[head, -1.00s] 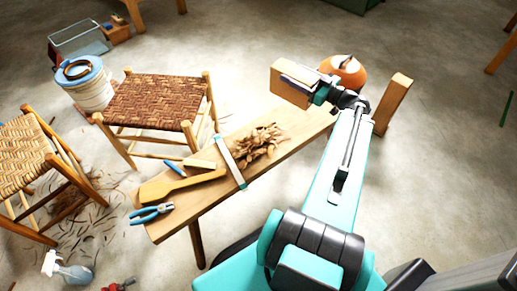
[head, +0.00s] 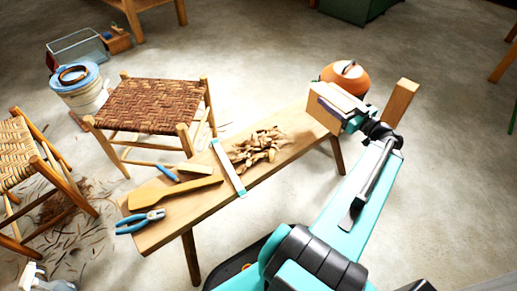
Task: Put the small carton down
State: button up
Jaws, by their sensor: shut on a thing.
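The small carton (head: 334,97) is a tan box at the far right end of the long wooden bench (head: 205,208). My gripper (head: 340,112) is shut on it from the near right side. The carton's base is over or on the bench end; I cannot tell whether it touches the wood. My gripper hides part of its near side.
Wood shavings (head: 258,147), a pale strap (head: 228,167), a flat wooden piece (head: 170,191) and pliers (head: 140,221) occupy the bench. An orange round pot (head: 349,73) stands behind the carton, and a wooden post (head: 400,101) rises right of it. A woven stool (head: 152,104) stands left.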

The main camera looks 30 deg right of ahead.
jog(key=shift+w+d, duration=0.1)
dwell(0.3)
jog(key=shift+w+d+f+b, duration=0.25)
jog(key=shift+w+d+b, duration=0.4)
jog(key=shift+b, duration=0.4)
jog(key=w+d+b, duration=0.3)
jog(key=w+d, duration=0.5)
jog(key=d, duration=0.3)
jog(key=shift+w+f, duration=0.2)
jog(key=shift+f, duration=0.25)
jog(key=shift+f+b, duration=0.7)
jog(key=shift+f, duration=1.05)
jog(key=shift+f, duration=0.2)
jog(key=o, duration=1.3)
jog(key=shift+s+r, duration=0.1)
jog(key=shift+r, duration=0.15)
